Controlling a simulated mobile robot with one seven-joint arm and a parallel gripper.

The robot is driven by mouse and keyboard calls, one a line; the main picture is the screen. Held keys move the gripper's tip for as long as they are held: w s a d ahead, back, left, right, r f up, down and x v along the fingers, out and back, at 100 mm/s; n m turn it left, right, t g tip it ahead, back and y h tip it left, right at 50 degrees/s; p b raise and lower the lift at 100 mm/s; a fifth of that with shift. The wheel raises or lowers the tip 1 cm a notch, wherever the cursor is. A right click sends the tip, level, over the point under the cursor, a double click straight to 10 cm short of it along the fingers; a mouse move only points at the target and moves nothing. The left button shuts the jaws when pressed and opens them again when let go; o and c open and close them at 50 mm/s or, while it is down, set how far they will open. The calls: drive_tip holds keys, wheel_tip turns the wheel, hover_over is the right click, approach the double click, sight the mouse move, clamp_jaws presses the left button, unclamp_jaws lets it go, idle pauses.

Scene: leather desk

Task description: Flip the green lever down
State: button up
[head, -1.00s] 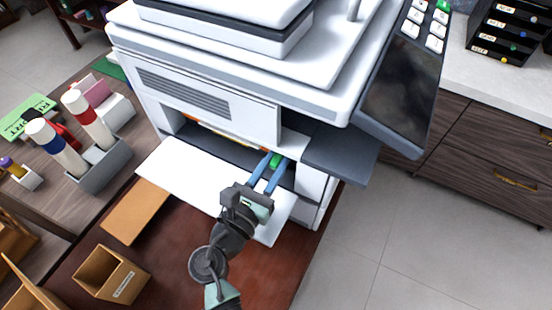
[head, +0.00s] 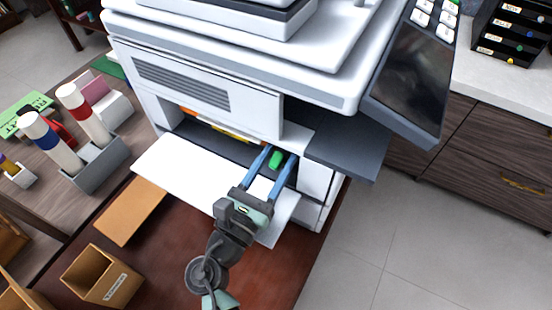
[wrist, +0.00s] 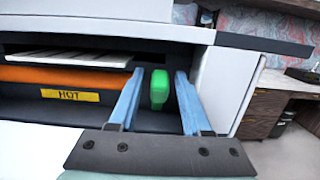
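The green lever (head: 276,159) sits inside the open front bay of the white printer (head: 190,85), at the bay's right side. In the wrist view the green lever (wrist: 159,90) stands upright between the two blue fingers. My gripper (head: 275,152) reaches into the bay with its fingers spread, one on each side of the lever. In the wrist view my gripper (wrist: 156,80) is open, with a visible gap between the lever and each finger; the left finger is closer. The lever's lower end and pivot are not clearly visible.
An orange roller (wrist: 60,76) with a yellow HOT label (wrist: 70,95) lies left of the lever. The white lowered door (head: 185,168) is below my gripper. A dark side tray (head: 345,145) juts out at right. An open cardboard box (head: 102,277) stands on the desk.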

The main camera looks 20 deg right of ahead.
idle(0.3)
drive_tip(key=b+v, duration=0.1)
drive_tip(key=v, duration=1.2)
